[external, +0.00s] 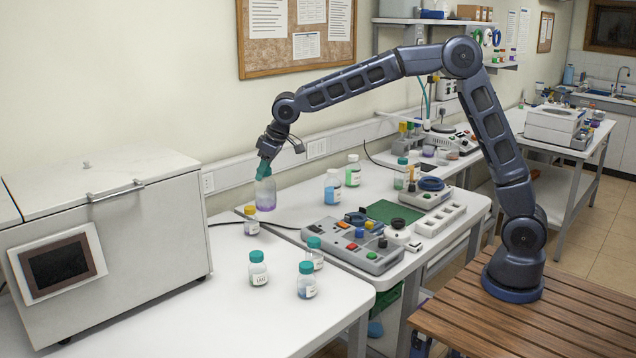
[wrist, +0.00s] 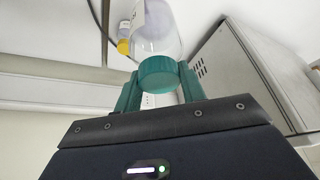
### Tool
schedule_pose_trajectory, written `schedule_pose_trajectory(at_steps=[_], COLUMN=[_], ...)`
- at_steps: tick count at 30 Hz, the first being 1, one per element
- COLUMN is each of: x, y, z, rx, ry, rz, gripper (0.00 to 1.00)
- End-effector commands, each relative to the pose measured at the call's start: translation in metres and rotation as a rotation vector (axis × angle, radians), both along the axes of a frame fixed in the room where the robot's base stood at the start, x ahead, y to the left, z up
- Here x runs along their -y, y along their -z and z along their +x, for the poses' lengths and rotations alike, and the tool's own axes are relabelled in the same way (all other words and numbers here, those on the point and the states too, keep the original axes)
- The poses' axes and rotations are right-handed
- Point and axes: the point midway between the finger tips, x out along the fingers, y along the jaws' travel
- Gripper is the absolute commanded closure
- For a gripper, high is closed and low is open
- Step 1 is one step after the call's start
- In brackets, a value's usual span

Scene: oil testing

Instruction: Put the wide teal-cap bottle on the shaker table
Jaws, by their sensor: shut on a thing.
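The wide teal-cap bottle (external: 265,194) is clear with purple liquid low inside. My gripper (external: 265,166) points down and is shut on its teal cap. In the wrist view the teal cap (wrist: 158,74) sits between the two teal fingers of my gripper (wrist: 160,88), with the clear bottle body (wrist: 155,30) beyond it. The bottle hangs roughly upright near the back of the bench, right of the white cabinet. I cannot tell whether its base clears the bench. I cannot tell for sure which device is the shaker table; a grey console (external: 352,247) and a green mat (external: 394,213) are to the right.
A yellow-cap bottle (external: 251,222) is close in front of the held bottle. Several smaller teal-cap bottles, such as one (external: 258,270), stand at the front. The white cabinet (external: 110,235) blocks the left. Blue-liquid (external: 332,188) and green-liquid (external: 353,173) bottles stand at the back right.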

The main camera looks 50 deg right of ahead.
Motion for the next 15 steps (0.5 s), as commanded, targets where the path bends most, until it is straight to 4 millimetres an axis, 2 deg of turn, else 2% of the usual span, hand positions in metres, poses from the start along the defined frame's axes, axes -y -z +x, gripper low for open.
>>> schedule_pose_trajectory(at_steps=[9,15], x=[0.001,0.001], y=[0.068,0.097], z=[0.0,0.0], rx=[-0.001,0.001], ry=[0.001,0.001], rz=[-0.001,0.0], gripper=[1.0,1.0])
